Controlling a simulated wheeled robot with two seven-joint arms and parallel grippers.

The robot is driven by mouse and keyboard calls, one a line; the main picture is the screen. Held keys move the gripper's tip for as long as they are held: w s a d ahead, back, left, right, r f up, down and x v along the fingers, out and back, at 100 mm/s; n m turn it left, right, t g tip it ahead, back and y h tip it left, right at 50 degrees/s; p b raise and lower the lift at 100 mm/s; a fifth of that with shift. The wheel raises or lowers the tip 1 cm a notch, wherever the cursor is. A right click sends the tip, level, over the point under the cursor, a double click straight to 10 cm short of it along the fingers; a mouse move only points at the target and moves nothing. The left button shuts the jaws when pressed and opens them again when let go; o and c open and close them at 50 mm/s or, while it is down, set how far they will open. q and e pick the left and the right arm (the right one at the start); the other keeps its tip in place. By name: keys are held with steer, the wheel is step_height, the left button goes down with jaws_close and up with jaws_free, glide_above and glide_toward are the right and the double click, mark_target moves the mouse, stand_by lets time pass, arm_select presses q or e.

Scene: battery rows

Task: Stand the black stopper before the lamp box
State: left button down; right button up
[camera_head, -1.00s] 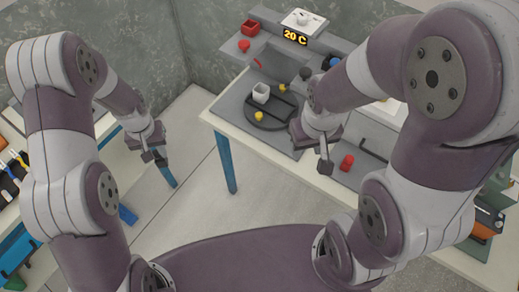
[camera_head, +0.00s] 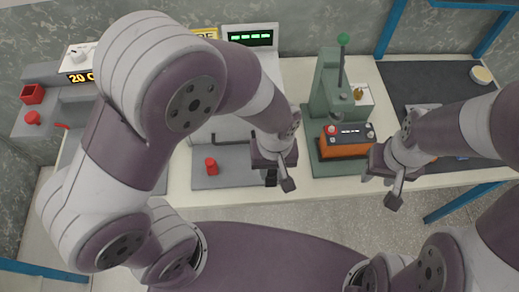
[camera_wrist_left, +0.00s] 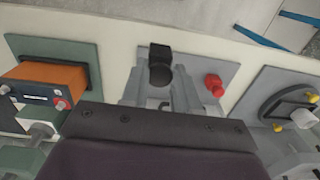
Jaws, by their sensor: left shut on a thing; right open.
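My left gripper (camera_head: 280,183) is shut on the black stopper (camera_head: 270,177), over the front part of the table. In the left wrist view the black stopper (camera_wrist_left: 160,64) shows between the fingers, with a squarish end and a rounder part. The fingers hide part of it. An orange box (camera_head: 343,147) with a dark top, a small display and a red knob stands on a green base to the right. I cannot tell for sure that it is the lamp box. My right gripper (camera_head: 393,188) is open and empty, off the table's front edge.
A red stopper (camera_head: 211,165) stands on a grey mat (camera_head: 232,175) left of my left gripper. A green lever press (camera_head: 327,85) stands behind the orange box. A black mat (camera_head: 430,85) lies at the right.

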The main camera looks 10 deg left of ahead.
arm_select(q)
steer(key=w+a+f, duration=0.2)
steer(key=f, duration=0.1)
steer(key=w+a+f+p, duration=0.1)
steer(key=w+a+f, duration=0.1)
steer(key=w+f, duration=0.1)
steer(key=w+a+f+p, duration=0.1)
steer(key=w+a+f, duration=0.1)
steer(key=a+f, duration=0.1)
steer(key=shift+w+f, duration=0.35)
steer(key=shift+f, duration=0.2)
steer(key=shift+w+d+f, duration=0.1)
steer(key=shift+w+f, duration=0.1)
arm_select(e)
steer(key=r, duration=0.2)
steer(key=shift+s+a+r, duration=0.15)
steer(key=shift+s+r, duration=0.15)
steer(key=shift+s, duration=0.05)
arm_select(q)
steer(key=shift+f, duration=0.15)
steer(key=c, duration=0.8)
jaws_free()
steer(key=shift+c, duration=0.2)
arm_select(e)
steer(key=shift+s, duration=0.1)
